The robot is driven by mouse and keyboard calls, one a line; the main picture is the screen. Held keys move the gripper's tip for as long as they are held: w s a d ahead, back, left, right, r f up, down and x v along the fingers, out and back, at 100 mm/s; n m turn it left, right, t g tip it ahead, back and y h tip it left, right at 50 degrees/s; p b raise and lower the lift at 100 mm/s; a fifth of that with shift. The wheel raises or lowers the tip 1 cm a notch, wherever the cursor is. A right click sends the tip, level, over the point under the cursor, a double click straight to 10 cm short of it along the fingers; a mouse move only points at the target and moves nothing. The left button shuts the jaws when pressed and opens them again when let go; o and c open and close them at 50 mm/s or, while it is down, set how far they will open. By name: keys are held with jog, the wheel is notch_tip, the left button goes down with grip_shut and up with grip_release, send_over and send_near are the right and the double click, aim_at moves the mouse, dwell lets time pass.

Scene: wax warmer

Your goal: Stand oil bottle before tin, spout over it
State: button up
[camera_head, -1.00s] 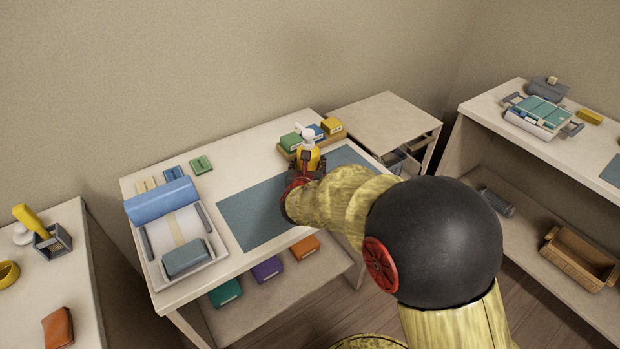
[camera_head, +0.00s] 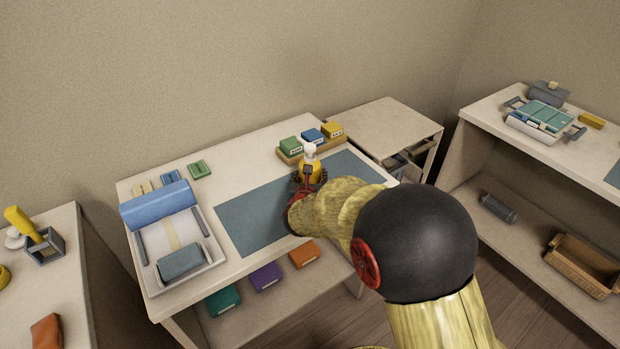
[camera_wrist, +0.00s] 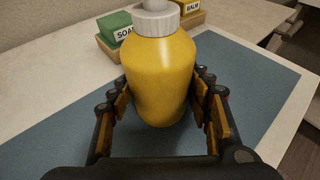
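The oil bottle, yellow with a white pump top (camera_head: 309,151), is upright between the fingers of my gripper (camera_head: 307,181). In the wrist view the bottle (camera_wrist: 160,75) fills the space between both finger pads (camera_wrist: 163,105), which appear to touch its sides. It is over the blue-grey mat; whether its base touches the mat is unclear. The top of the spout is cut off in the wrist view. Behind it is a wooden tray (camera_head: 320,153) with a green block (camera_head: 290,146), a blue one (camera_head: 312,135) and a yellow one (camera_head: 332,130). I cannot tell which thing is the tin.
The mat (camera_head: 250,215) is bare left of my arm. A white tray unit with a blue roll (camera_head: 158,203) stands at the table's left. A small green block (camera_head: 198,168) lies at the back. A low side table (camera_head: 385,125) stands at the right.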

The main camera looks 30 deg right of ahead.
jog(key=o, duration=0.4)
jog(key=shift+r, duration=0.15)
